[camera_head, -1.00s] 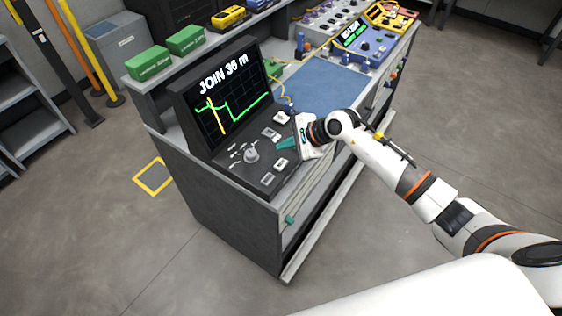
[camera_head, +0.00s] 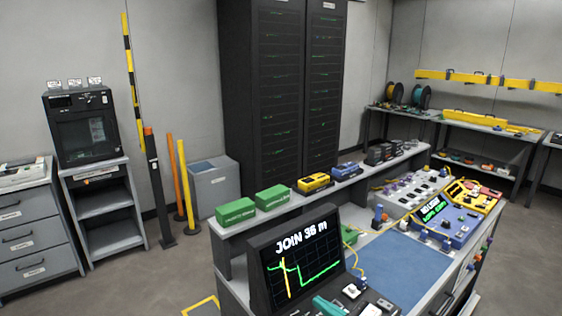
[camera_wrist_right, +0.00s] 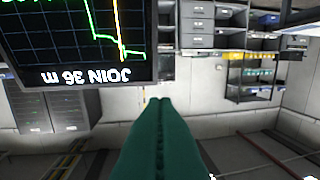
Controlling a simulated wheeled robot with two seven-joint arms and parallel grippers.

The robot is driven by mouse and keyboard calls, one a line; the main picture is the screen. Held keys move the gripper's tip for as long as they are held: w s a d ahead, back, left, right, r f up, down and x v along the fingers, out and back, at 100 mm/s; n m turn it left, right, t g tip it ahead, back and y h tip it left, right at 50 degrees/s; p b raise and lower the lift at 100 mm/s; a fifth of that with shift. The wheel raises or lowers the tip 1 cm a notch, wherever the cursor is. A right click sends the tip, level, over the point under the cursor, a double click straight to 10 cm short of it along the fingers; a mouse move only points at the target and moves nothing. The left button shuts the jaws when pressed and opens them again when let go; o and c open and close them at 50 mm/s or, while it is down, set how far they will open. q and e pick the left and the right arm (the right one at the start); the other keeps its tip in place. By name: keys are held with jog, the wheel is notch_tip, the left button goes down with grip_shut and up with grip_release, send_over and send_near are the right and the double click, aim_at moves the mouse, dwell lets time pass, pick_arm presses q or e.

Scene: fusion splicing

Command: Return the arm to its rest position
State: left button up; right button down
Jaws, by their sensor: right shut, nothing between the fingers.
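My right gripper (camera_head: 327,306) shows only as teal fingertips at the bottom edge of the head view, over the front panel of the dark test console (camera_head: 256,262). In the right wrist view its two teal fingers (camera_wrist_right: 160,128) are pressed together with nothing between them. The console's screen (camera_head: 302,262) reads "JOIN 36 m" with a green and yellow trace. It also shows upside down in the right wrist view (camera_wrist_right: 75,45). Most of my right arm is below the head view. My left gripper is not in view.
The workbench holds a blue mat (camera_head: 405,268), a blue device (camera_head: 448,224), green boxes (camera_head: 236,212) and a yellow case (camera_head: 313,183) on its shelf. Dark racks (camera_head: 283,95) stand behind. A grey bin (camera_head: 213,187) and posts stand left. Open floor lies left of the bench.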

jog(key=s+d+r+m+t+h, duration=0.2)
jog(key=d+r+m+t+h, duration=0.3)
jog(key=m, duration=0.8)
jog(key=s+d+f+m+g+h, duration=0.1)
jog(key=s+d+f+m+h, duration=0.3)
jog(key=m, duration=0.5)
jog(key=s+d+f+m+h, duration=0.1)
jog(key=d+f+m+h, duration=0.25)
jog(key=m+h, duration=0.35)
jog(key=s+a+f+m+g+y, duration=0.1)
jog(key=s+f+m+g, duration=0.35)
jog(key=s, duration=0.35)
jog(key=s+f+m+g+y, duration=0.1)
jog(key=s+f+m+g, duration=0.3)
jog(key=s, duration=0.3)
jog(key=s+a+f+m+g+y, duration=0.1)
jog(key=s+f+m+g+y, duration=0.1)
jog(key=s+m+g, duration=0.45)
notch_tip(320, 180, down, 27)
jog(key=s+n, duration=0.1)
jog(key=s, duration=0.2)
jog(key=s+d+f, duration=0.3)
jog(key=s+f, duration=1.3)
jog(key=shift+f+n+g+h+b, duration=0.2)
jog(key=shift+n+g+h+b, duration=0.1)
jog(key=shift+b, duration=0.05)
jog(key=shift+s, duration=0.15)
